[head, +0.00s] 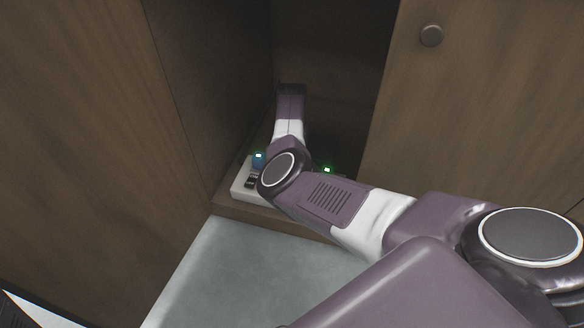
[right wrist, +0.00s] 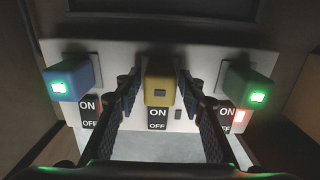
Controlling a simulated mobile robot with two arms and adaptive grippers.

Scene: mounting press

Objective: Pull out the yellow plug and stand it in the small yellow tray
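In the right wrist view the yellow plug (right wrist: 158,84) sits in the middle of a pale socket panel (right wrist: 205,56), its small window dark. My right gripper (right wrist: 158,90) is open, with one finger on each side of the yellow plug. A narrow gap seems to show on both sides, but I cannot be sure that neither pad touches. In the head view my right arm reaches into the cabinet and hides the yellow plug and the gripper. The small yellow tray and my left gripper are not in view.
A blue plug (right wrist: 74,80) and a dark green plug (right wrist: 247,88), both with lit green windows, flank the yellow one closely. ON/OFF labels (right wrist: 157,119) sit below each plug. Cabinet walls (head: 200,90) and a door with a round knob (head: 431,35) border the opening.

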